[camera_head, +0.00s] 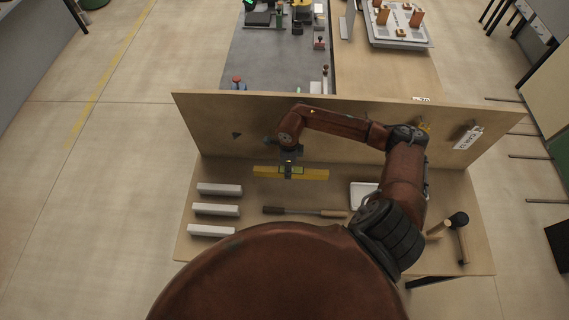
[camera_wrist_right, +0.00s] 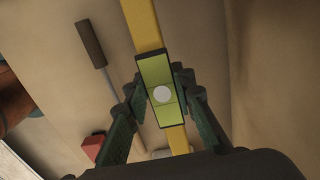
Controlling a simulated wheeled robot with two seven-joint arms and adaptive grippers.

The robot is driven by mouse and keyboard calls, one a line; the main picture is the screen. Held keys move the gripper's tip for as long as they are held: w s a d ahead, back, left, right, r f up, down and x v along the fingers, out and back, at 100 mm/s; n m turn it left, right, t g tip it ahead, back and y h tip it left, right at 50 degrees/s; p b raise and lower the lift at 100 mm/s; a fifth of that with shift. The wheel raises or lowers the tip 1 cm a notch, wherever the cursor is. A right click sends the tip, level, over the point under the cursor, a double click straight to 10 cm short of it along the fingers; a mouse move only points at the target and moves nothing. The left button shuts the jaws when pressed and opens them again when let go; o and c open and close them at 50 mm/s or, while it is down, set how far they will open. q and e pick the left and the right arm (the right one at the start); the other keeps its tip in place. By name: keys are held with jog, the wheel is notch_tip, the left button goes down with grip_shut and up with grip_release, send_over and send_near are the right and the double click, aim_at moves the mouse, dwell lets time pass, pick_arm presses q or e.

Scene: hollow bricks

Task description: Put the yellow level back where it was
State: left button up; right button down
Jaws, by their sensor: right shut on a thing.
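The yellow level (camera_head: 315,174) is a long yellow bar with a green-lit vial window in its middle. It lies roughly level across the picture in the head view, in front of the upright back panel. My right gripper (camera_head: 288,172) is shut on its middle. In the right wrist view the level (camera_wrist_right: 143,24) runs between the two fingers of my right gripper (camera_wrist_right: 163,105), which sit on either side of the vial window. I cannot tell whether the level touches the bench. My left gripper is not in view.
Several pale hollow bricks (camera_head: 215,210) stand at the bench's left. A long tool with a brown handle (camera_head: 332,213) lies in front of the level. A white tray (camera_head: 361,194) is to the right, partly behind my arm. The back panel (camera_head: 230,125) borders the bench.

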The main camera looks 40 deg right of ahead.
jog(key=shift+s+f+b, duration=0.2)
jog(key=shift+f+b, duration=0.35)
jog(key=shift+f, duration=0.45)
notch_tip(320, 180, down, 6)
jog(key=b, duration=0.3)
jog(key=shift+r, duration=0.15)
jog(key=shift+f, duration=0.35)
jog(key=shift+f+b, duration=0.2)
jog(key=shift+b, duration=0.1)
jog(key=shift+f, duration=0.15)
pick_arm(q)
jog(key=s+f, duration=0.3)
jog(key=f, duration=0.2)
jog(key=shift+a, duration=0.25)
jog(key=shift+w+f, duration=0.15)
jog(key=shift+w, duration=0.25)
pick_arm(e)
jog(key=shift+w+f, duration=0.1)
pick_arm(q)
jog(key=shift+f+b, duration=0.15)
jog(key=shift+b, duration=0.2)
pick_arm(e)
jog(key=shift+f, duration=0.15)
